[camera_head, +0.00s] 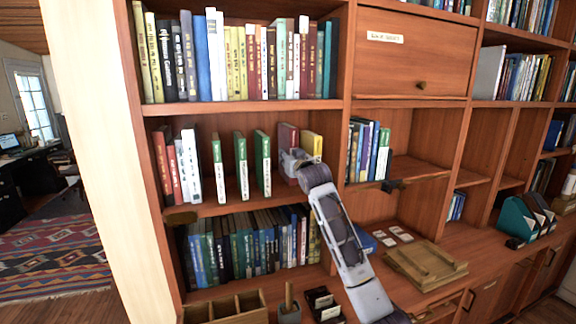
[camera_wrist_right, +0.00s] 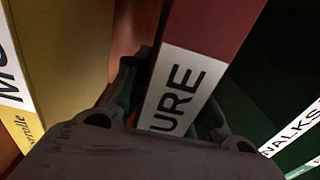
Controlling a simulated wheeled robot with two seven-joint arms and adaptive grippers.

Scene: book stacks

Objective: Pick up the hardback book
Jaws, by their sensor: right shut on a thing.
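A red hardback book (camera_head: 288,134) with a white spine label stands upright on the middle shelf, partly hidden behind my right gripper (camera_head: 294,160). In the right wrist view the red book (camera_wrist_right: 210,30) shows the letters "URE" on its white label. The fingers of my right gripper (camera_wrist_right: 172,95) are on either side of its spine and shut on it. I cannot tell whether its base is clear of the shelf. My left gripper is not in view.
A yellow book (camera_head: 312,143) stands just right of the red one; green books (camera_head: 263,158) stand apart to its left. The shelf board above (camera_head: 240,106) is close over them. A wooden tray (camera_head: 425,264) lies on the lower counter.

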